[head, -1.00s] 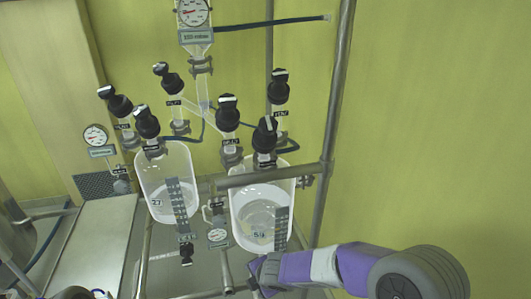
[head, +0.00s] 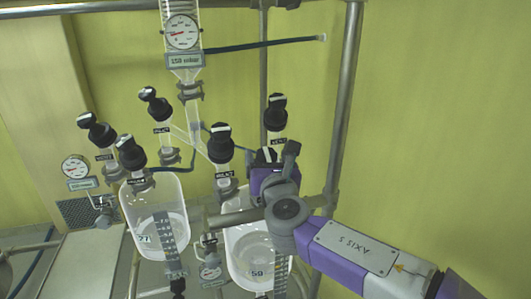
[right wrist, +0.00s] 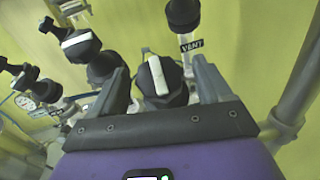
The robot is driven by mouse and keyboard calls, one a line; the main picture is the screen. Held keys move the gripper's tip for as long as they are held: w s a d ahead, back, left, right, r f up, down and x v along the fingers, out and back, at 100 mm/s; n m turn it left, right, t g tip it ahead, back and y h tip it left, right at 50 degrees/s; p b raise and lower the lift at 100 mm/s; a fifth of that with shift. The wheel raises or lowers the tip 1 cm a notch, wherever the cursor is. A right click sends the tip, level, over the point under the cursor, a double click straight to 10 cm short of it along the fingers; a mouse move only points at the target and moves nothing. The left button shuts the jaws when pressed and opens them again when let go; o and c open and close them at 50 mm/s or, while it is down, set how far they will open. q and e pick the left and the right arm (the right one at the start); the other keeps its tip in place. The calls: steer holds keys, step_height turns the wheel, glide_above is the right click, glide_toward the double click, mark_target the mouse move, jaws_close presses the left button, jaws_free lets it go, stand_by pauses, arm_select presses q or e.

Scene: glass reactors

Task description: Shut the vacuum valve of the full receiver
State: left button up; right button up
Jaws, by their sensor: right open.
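The right receiver (head: 240,270), a clear vessel marked 59, holds pale liquid and reads higher than the left receiver (head: 128,215), marked 27. A black valve knob (right wrist: 161,82) with a white bar handle sits between the fingers of my open right gripper (right wrist: 162,85) in the right wrist view. I cannot tell whether they touch it. In the head view my right gripper (head: 276,158) hides most of this knob and its label. Behind it stands the valve labelled VENT (head: 276,112). Another black valve (head: 220,145) stands just left. My left gripper is out of view.
More black valves (head: 130,153) top the left receiver. A gauge (head: 183,32) on a glass column stands at the back centre. A steel upright (head: 345,110) is close right of my gripper, and a horizontal rail (head: 235,217) crosses the right receiver.

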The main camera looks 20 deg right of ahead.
mark_target(265, 154)
steer(key=w, duration=0.3)
steer(key=shift+f, duration=0.25)
steer(key=shift+s+d+r, duration=0.1)
steer(key=shift+c, duration=1.1)
steer(key=c, duration=0.7)
steer(key=shift+c, duration=0.2)
steer(key=shift+m+h, duration=0.4)
steer(key=shift+h, duration=0.1)
